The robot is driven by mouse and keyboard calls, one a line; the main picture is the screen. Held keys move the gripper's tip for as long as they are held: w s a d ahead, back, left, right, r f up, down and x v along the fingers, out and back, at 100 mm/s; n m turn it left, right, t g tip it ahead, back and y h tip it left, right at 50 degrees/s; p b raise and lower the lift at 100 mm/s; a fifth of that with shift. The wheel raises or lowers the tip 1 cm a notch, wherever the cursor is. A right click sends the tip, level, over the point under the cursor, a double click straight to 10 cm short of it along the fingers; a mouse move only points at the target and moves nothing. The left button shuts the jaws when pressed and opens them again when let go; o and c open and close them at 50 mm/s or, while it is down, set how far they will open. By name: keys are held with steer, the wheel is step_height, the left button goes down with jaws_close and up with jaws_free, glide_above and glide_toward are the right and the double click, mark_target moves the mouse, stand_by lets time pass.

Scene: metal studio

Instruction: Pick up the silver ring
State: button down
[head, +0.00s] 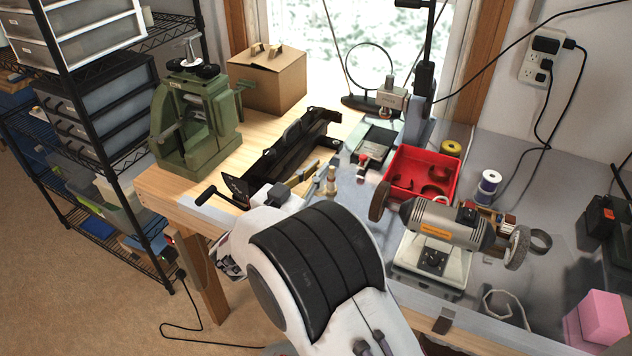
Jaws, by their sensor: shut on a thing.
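My white and black arm fills the lower middle of the head view. No piece in view can be made out for certain as the silver ring. A pale grey, angular open band (505,308) lies on the grey worktop at the lower right. A darker grey round band (540,241) lies beside the bench grinder's right wheel. Whether either band is the silver ring I cannot tell.
The bench grinder (437,222) stands right of my arm, with a red tray (423,158) behind it. A green rolling mill (192,125) and a cardboard box (267,80) stand at the back left. A pink block (597,318) sits at the lower right.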

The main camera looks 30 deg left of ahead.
mark_target(316, 192)
steer(key=shift+r, duration=2.3)
